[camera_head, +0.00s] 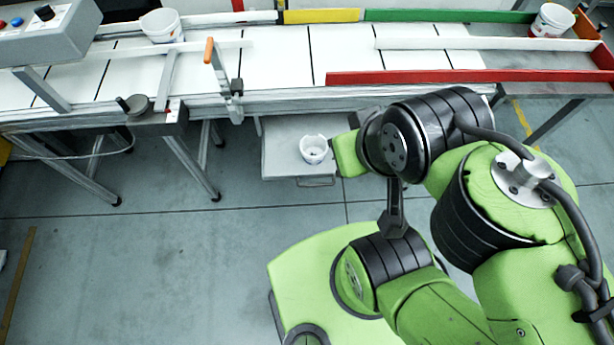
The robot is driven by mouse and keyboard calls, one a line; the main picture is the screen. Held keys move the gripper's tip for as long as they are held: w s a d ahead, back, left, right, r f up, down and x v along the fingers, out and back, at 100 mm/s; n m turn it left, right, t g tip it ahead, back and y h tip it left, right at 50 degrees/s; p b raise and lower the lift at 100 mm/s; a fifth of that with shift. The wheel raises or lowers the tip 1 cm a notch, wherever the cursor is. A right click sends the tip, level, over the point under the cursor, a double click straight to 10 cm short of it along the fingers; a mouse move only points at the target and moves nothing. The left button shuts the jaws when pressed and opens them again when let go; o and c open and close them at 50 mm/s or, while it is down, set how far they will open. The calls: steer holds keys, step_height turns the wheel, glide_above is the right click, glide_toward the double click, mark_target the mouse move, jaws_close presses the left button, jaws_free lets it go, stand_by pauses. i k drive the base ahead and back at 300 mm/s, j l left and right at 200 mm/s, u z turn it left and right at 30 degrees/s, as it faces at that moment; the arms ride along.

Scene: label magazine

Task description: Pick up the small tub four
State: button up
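A small white tub (314,149) stands upright on a grey pull-out shelf (285,132) below the conveyor. Its open top faces up, with something small and dark inside. A second white tub (161,26) stands on the conveyor at the upper left. A third white tub (552,21), with a printed mark on its side, stands at the far right end. No number is legible, so I cannot tell which tub is number four. My arm's green end section is close to the right of the shelf tub. My gripper's fingers are not visible.
The white conveyor (280,58) runs across the back, with red, yellow and green guide rails. An orange-handled lever (210,50) stands at its front edge. A control box (45,30) is at the upper left. The floor (150,270) at lower left is mostly clear.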

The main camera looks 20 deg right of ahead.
mark_target(313, 148)
steer(key=l+u, duration=0.2)
steer(key=u, duration=0.3)
steer(key=l+u, duration=0.25)
steer(key=u, duration=0.2)
steer(key=l+u, duration=0.25)
steer(key=u, duration=0.25)
steer(key=l+u, duration=0.2)
steer(key=u, duration=0.3)
steer(key=k+l+u, duration=0.1)
steer(key=u, duration=0.35)
steer(key=k+l+u, duration=0.15)
steer(key=u, duration=0.35)
steer(key=k+l+u, duration=0.15)
steer(key=u, duration=0.35)
steer(key=k+u, duration=0.15)
steer(key=u, duration=0.3)
